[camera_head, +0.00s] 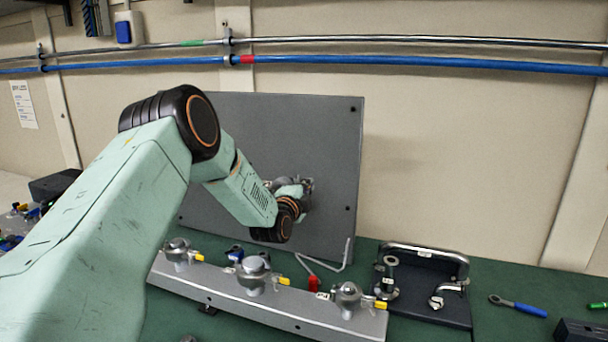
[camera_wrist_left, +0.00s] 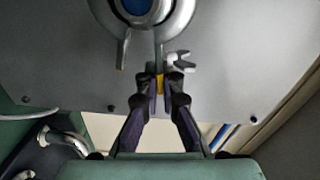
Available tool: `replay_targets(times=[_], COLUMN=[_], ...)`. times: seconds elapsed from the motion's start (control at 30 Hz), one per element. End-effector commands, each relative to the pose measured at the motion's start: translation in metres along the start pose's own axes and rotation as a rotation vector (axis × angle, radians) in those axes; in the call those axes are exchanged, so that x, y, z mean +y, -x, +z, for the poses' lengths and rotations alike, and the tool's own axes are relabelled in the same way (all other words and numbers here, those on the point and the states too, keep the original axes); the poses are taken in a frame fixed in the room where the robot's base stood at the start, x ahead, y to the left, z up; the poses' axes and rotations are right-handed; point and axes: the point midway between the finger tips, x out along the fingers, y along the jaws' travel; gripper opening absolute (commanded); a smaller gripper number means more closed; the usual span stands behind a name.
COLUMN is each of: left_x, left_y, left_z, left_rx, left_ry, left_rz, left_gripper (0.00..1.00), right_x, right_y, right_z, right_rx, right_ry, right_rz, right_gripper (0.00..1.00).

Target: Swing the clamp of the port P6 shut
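The port (camera_wrist_left: 146,12), a round metal flange with a blue centre, is on the grey upright panel (camera_head: 325,140). Its label is not readable. The clamp is around it: one arm (camera_wrist_left: 123,48) hangs on the left, another (camera_wrist_left: 158,50) ends in a yellow tip. A pale forked piece (camera_wrist_left: 181,62) shows just right of that arm. In the head view the fitting (camera_head: 304,188) is largely hidden behind my wrist. My left gripper (camera_wrist_left: 161,83) has its fingertips close on both sides of the yellow tip and appears shut on it. My right gripper is not in view.
A metal rail (camera_head: 215,290) with several domed fittings and yellow-tipped levers stands below the panel on the green bench (camera_head: 490,285). A black handled tray (camera_head: 450,300) and a blue-handled tool (camera_head: 520,305) lie to the right. Pipes (camera_head: 400,62) run along the wall.

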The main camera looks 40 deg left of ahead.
Motion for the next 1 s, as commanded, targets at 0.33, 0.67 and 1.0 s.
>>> replay_targets(times=[0.33, 0.67, 1.0], left_x=[0.015, 0.019, 0.019], left_y=[0.000, 0.001, 0.001], left_z=[0.001, 0.002, 0.002], left_rx=[-0.001, -0.001, -0.001], left_ry=[-0.137, -0.164, -0.163], left_rz=[0.002, 0.002, 0.004], left_gripper=[0.00, 0.00, 0.14], right_x=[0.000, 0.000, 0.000], right_y=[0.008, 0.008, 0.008], right_z=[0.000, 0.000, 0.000], right_rx=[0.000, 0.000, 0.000], right_ry=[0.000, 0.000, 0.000], right_rz=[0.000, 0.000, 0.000], right_gripper=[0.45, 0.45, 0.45])
